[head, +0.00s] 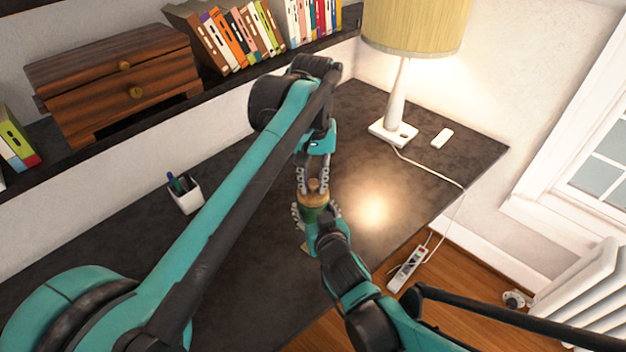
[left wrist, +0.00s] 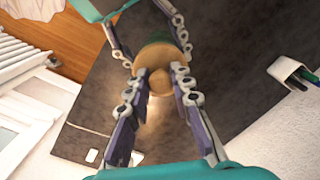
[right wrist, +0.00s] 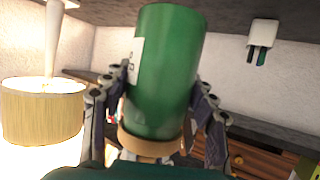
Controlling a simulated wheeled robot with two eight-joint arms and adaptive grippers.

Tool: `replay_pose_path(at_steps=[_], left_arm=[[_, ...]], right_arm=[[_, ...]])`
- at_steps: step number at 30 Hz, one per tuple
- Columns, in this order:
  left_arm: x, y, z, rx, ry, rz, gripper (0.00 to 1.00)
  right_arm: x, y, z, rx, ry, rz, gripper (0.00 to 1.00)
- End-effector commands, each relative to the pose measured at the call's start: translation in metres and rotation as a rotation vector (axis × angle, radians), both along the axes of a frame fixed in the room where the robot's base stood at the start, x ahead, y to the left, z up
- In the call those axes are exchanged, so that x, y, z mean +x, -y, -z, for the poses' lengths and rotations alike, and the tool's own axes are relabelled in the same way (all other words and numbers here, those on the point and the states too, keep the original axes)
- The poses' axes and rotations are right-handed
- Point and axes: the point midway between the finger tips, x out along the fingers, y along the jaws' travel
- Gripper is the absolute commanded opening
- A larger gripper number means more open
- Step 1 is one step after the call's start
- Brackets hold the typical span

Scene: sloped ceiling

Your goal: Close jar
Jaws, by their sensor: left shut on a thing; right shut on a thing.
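The green jar (head: 313,214) stands over the dark desk near its front edge. It shows large in the right wrist view (right wrist: 165,75), upside down there, with a pale label on its side. My right gripper (head: 316,211) is shut around the jar's body, one finger on each side. The round wooden lid (head: 314,198) is at the jar's mouth, in line with it; I cannot tell whether it is fully seated. My left gripper (head: 313,184) comes from above and is shut on the lid's small knob (left wrist: 159,84).
A white pen cup (head: 186,197) stands at the left on the desk (head: 245,240). A lamp (head: 395,110) and a small white box (head: 442,138) are at the back right. A power strip (head: 408,270) is beyond the right edge. A shelf with books and a wooden drawer box (head: 115,85) runs behind.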

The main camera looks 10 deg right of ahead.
Motion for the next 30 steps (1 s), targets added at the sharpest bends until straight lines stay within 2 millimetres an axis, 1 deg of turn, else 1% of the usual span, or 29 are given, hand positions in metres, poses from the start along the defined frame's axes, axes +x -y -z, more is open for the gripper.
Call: replay_pose_path(at_steps=[15,16,17,18,30], left_arm=[[0.0000,0.0000,0.0106,0.000,0.000,0.000,0.00],[0.0000,0.0000,0.0105,0.000,0.000,0.000,0.27],[0.0000,0.0000,0.0105,0.000,0.000,0.000,0.35],[0.0000,0.0000,0.0105,0.000,0.000,0.000,0.45],[0.0001,0.0000,0.0086,0.000,0.000,0.000,0.46]], right_arm=[[0.0001,-0.0001,-0.0003,0.000,0.001,0.000,0.06],[0.0001,-0.0001,-0.0003,0.000,0.001,0.000,0.06],[0.0001,-0.0001,-0.0003,0.000,0.001,0.000,0.06],[0.0001,-0.0001,-0.0004,0.000,0.001,0.000,0.06],[0.0002,-0.0001,-0.0003,0.000,0.001,0.000,0.06]])
